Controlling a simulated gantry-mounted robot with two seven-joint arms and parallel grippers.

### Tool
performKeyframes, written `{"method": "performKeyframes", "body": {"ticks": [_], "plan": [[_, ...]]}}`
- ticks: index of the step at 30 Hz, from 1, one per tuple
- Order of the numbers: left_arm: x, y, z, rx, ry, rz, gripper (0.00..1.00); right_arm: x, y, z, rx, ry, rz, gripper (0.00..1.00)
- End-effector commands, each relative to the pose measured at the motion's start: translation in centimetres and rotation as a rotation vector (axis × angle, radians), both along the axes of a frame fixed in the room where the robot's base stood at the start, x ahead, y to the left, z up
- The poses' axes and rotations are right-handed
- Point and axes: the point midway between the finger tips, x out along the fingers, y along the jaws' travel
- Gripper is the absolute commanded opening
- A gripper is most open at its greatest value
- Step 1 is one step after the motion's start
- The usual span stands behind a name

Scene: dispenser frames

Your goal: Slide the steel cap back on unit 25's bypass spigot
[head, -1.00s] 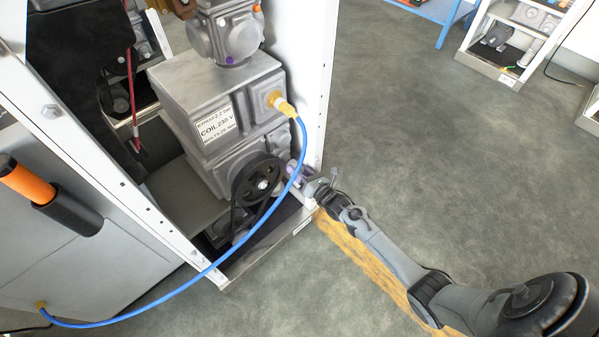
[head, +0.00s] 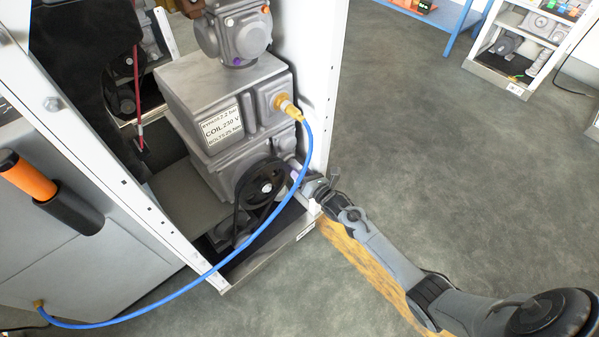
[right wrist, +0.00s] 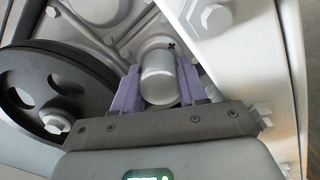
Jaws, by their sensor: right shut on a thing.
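My right gripper (right wrist: 158,88) has its two purple fingers on either side of a smooth, rounded steel cap (right wrist: 159,78) and is shut on it. The cap's far end is at a round grey boss on the pump housing, where a small dark cross-shaped mark shows. I cannot tell how far the cap sits over the spigot, which is hidden behind it. In the head view, my right gripper (head: 298,172) reaches in from the right, low beside the black pulley, and the cap is too small to make out. My left gripper is not in view.
The black pulley (head: 262,186) is close left of my right gripper. A white frame post (head: 335,90) stands close on its right. A blue hose (head: 303,150) loops from a brass fitting across the unit's front. Open floor (head: 430,130) lies to the right.

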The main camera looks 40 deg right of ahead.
Motion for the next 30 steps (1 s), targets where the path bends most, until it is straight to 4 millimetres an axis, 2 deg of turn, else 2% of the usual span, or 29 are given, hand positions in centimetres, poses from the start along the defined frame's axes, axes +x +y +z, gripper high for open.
{"method": "performKeyframes", "body": {"ticks": [10,30], "plan": [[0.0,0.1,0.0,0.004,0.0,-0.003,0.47,0.1,0.0,0.1,-0.001,0.0,0.0,0.12],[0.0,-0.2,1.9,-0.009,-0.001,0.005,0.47,-2.5,-0.2,0.2,-0.001,-0.001,0.001,0.12]]}}
